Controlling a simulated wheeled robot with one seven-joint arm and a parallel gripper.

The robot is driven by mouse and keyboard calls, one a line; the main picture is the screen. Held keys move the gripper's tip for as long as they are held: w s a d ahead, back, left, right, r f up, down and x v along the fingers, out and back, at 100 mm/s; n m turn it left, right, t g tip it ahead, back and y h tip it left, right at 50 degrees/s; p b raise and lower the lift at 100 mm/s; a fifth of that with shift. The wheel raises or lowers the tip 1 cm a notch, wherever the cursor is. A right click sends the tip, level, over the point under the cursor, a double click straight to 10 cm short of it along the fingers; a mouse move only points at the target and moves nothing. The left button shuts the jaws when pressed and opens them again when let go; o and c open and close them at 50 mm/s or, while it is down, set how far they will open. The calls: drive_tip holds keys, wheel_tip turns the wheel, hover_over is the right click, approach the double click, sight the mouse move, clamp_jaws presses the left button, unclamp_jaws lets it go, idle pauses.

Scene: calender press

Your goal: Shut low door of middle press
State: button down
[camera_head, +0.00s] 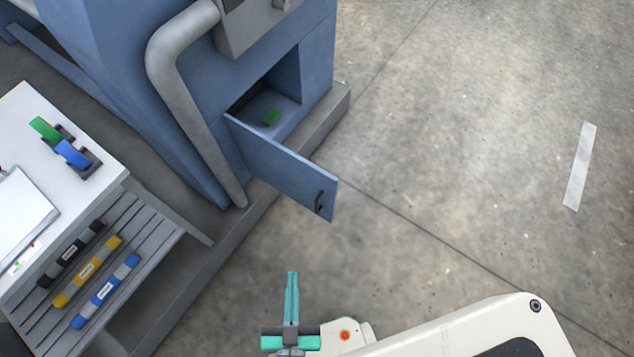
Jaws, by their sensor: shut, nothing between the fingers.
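The low door (278,165) of the blue press (135,85) stands open. It swings out from its left edge over the floor, with a dark handle (319,200) near its free end. Behind it the low compartment (277,98) is open and a small green object (271,117) lies inside. My gripper (292,274) is shut and empty. In the picture it is below the door's free end, apart from the door and pointing up toward it.
A grey plinth (325,112) runs along the press base. A thick grey pipe (190,115) comes down left of the door.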

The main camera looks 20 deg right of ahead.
wheel_tip(320, 180, down, 3)
drive_tip(key=w+a+m+h, duration=0.1)
drive_tip(key=w+m+h, duration=0.1)
drive_tip(key=m+g+h, duration=0.4)
drive_tip(key=m+h, duration=0.1)
drive_tip(key=h, duration=0.3)
approach(323, 177)
drive_tip(key=x, duration=0.6)
drive_tip(key=shift+w+d, duration=0.1)
drive_tip(key=shift+d, duration=0.1)
drive_tip(key=shift+f, duration=0.1)
drive_tip(key=shift+w+y, duration=0.15)
drive_tip(key=shift+y, duration=0.15)
